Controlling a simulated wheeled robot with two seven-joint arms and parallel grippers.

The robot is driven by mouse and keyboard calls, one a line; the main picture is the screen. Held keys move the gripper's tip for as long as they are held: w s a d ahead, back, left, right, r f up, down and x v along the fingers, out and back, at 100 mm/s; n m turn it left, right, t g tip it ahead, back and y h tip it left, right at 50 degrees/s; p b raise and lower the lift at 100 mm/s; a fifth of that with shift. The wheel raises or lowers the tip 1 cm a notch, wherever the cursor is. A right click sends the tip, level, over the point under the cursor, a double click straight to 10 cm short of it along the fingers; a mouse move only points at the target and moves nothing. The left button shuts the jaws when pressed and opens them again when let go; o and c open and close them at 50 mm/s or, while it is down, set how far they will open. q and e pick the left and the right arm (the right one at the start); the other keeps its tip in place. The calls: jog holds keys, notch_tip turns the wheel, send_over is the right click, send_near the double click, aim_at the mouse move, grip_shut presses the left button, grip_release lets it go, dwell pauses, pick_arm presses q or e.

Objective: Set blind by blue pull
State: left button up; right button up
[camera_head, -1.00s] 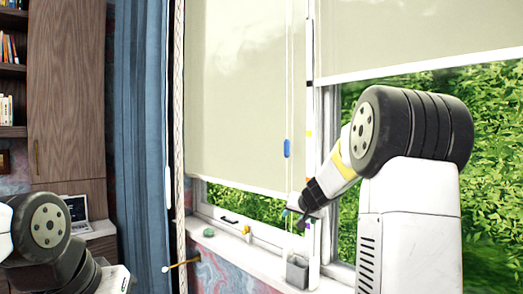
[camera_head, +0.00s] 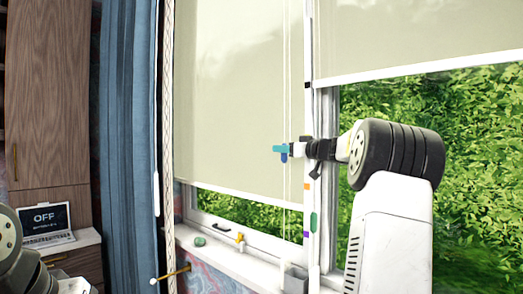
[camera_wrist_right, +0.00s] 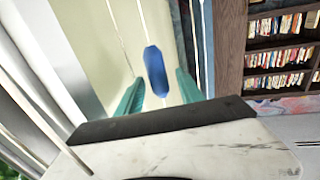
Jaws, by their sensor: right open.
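The blue pull (camera_head: 284,153) hangs on a thin cord in front of the left blind (camera_head: 235,90). In the right wrist view the blue pull (camera_wrist_right: 156,70) sits between the two teal fingertips, with gaps on both sides. My right gripper (camera_head: 279,149) is open around the pull's height, and its fingers partly cover it in the head view. The left blind is lowered, its bottom edge a little above the sill. My left arm shows at the lower left edge, but its gripper is out of sight.
The window post (camera_head: 309,120) with small coloured marks stands just right of the cord. A grey box (camera_head: 294,278), a green lump (camera_head: 199,241) and a small yellow item (camera_head: 240,238) sit on the sill. A blue curtain (camera_head: 130,130) and laptop (camera_head: 46,222) are left.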

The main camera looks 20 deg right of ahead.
jog(key=x, duration=0.3)
jog(key=shift+w+a, duration=0.1)
jog(key=shift+w, duration=0.15)
jog(key=shift+c, duration=0.2)
grip_shut()
dwell(1.0)
